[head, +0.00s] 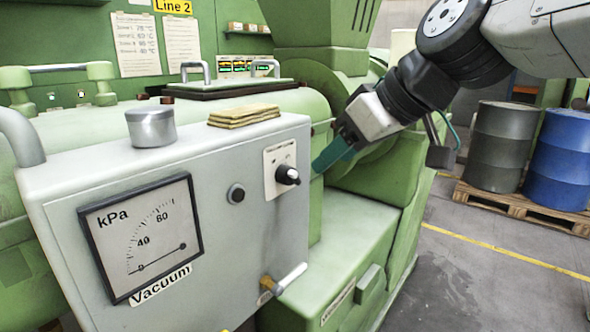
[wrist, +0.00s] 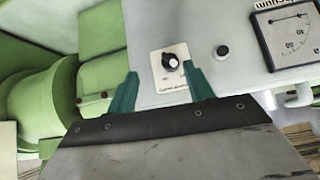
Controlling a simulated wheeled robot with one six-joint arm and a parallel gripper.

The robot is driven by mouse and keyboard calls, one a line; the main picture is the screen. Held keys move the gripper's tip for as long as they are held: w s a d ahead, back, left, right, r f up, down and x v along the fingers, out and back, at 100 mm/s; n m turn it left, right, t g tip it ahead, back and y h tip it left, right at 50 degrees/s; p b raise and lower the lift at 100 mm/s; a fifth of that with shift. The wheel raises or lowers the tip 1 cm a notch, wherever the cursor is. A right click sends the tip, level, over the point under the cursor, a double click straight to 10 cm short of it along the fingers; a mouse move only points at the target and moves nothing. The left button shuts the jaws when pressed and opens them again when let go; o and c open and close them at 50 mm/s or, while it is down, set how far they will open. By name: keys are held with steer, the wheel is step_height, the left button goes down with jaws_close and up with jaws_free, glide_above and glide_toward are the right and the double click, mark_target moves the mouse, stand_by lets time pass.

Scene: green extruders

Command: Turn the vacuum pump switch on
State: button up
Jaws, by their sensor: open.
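The vacuum pump switch (head: 288,175) is a black rotary knob on a small white plate, on the front of the grey vacuum box (head: 225,245). A light mark shows on the knob, but the plate's lettering is too small to read. The vacuum gauge (head: 142,235) left of it has its needle at 0. My gripper (head: 330,155) is just right of the box's edge, with green fingers apart. In the wrist view the gripper (wrist: 160,72) is open and empty; the knob (wrist: 170,61) shows between the fingertips, nearer the right one. Contact cannot be told.
A dark round button (head: 236,194) sits between gauge and knob. A valve with a light handle (head: 290,278) juts out below. A grey cap (head: 151,128) and yellow pads (head: 244,115) lie on top of the box. Drums (head: 560,160) stand on a pallet at right.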

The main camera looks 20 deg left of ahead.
mark_target(292, 172)
steer(key=shift+n+y, duration=0.3)
steer(key=shift+n, duration=0.1)
steer(key=a+f, duration=0.1)
steer(key=a, duration=0.1)
steer(key=w+a+f, duration=0.1)
steer(key=a+f, duration=0.1)
steer(key=a, duration=0.1)
steer(key=w+a+f, duration=0.1)
steer(key=a, duration=0.1)
steer(key=shift+w+a+f, duration=0.1)
steer(key=shift+a+f, duration=0.2)
steer(key=shift+a, duration=0.05)
steer(key=shift+c, duration=0.3)
steer(key=c, duration=0.9)
